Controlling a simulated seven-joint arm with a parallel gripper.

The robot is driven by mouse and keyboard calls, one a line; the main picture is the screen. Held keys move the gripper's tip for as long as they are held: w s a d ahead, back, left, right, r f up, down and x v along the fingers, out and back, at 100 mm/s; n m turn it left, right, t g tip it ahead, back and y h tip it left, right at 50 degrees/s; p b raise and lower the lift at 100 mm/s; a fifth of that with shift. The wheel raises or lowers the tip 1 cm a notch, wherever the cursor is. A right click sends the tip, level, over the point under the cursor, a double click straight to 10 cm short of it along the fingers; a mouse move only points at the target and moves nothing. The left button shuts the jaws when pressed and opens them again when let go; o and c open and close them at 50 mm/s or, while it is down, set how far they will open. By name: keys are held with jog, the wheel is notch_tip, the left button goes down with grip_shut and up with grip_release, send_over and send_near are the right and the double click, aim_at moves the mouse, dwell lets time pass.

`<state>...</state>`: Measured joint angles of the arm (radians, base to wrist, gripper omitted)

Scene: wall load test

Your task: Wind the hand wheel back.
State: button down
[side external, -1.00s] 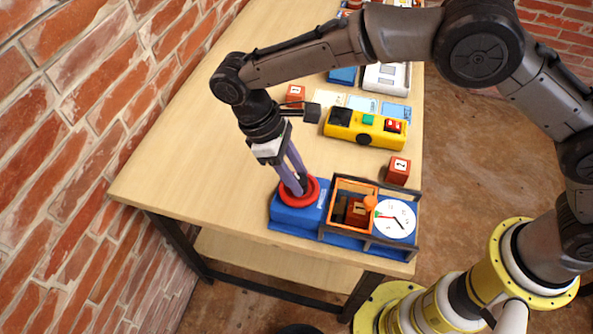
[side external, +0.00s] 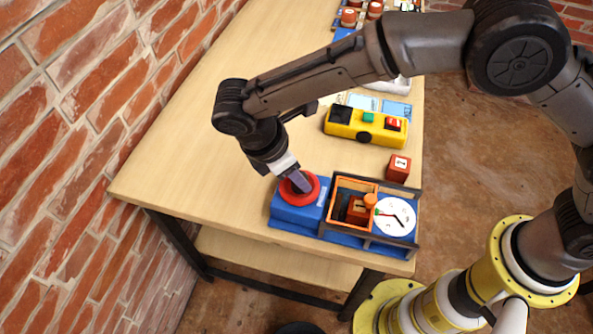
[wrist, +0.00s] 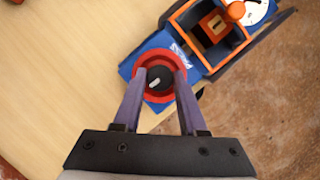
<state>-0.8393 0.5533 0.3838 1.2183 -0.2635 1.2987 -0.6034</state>
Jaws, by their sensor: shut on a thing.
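The hand wheel is a red ring (side external: 298,201) on top of a blue base (side external: 291,216) near the table's front edge. In the wrist view the red wheel (wrist: 161,98) has a dark hub with a pale mark. My gripper (side external: 299,184) comes down at a slant into the wheel. In the wrist view my gripper (wrist: 161,77) has one finger on each side of the hub, shut on the wheel's middle. A white dial (side external: 395,218) with a dark needle and a small coloured mark sits right of the wheel, past an open orange frame (side external: 342,184) with a red-brown block inside.
A red numbered block (side external: 398,168) stands behind the dial. A yellow box (side external: 345,125) with green and red buttons lies further back. Bare tabletop (side external: 215,165) lies left of the wheel. A brick wall (side external: 70,150) runs along the left.

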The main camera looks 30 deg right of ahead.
dwell(0.5)
jog(key=shift+c, duration=2.3)
grip_release()
jog(key=v, duration=1.4)
jog(key=shift+d+f, duration=0.1)
jog(key=shift+d, duration=0.05)
